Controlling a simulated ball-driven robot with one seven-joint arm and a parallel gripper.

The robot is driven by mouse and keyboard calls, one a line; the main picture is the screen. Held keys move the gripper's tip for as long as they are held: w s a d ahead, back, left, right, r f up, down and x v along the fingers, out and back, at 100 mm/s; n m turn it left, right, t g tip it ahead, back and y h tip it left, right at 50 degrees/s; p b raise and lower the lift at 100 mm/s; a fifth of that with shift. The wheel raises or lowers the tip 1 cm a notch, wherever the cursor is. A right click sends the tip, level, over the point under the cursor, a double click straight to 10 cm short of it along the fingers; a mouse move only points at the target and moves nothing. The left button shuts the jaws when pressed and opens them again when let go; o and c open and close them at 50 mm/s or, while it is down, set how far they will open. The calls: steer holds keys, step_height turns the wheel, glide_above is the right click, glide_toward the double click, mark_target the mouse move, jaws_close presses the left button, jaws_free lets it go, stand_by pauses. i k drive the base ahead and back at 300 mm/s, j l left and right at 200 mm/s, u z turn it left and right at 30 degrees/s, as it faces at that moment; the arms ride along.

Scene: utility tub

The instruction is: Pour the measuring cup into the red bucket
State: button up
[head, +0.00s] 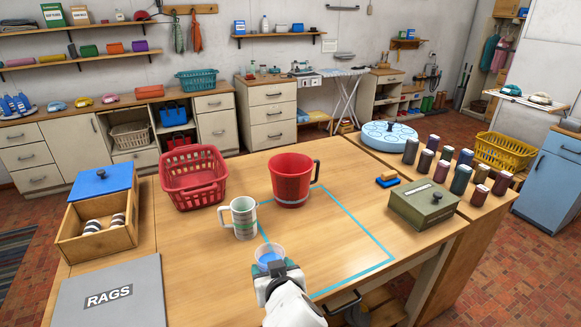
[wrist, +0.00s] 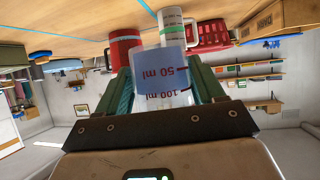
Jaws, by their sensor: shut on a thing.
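My gripper (head: 277,272) is shut on a small clear measuring cup (head: 268,254) with blue contents. The cup is near the front of the table, by the blue tape outline. In the wrist view, which looks upside down, the measuring cup (wrist: 161,70) sits between the green fingers (wrist: 160,82) and shows 50 ml and 100 ml marks. The red bucket (head: 290,184), with a dark handle on its right, stands upright behind the cup, beyond a gap. The red bucket also shows in the wrist view (wrist: 122,46). Its inside bottom is hidden.
A red basket (head: 193,184) is further back left. The taped area's middle is clear.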

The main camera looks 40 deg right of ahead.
mark_target(290, 172)
steer(key=i+l, duration=1.15)
steer(key=i, duration=0.1)
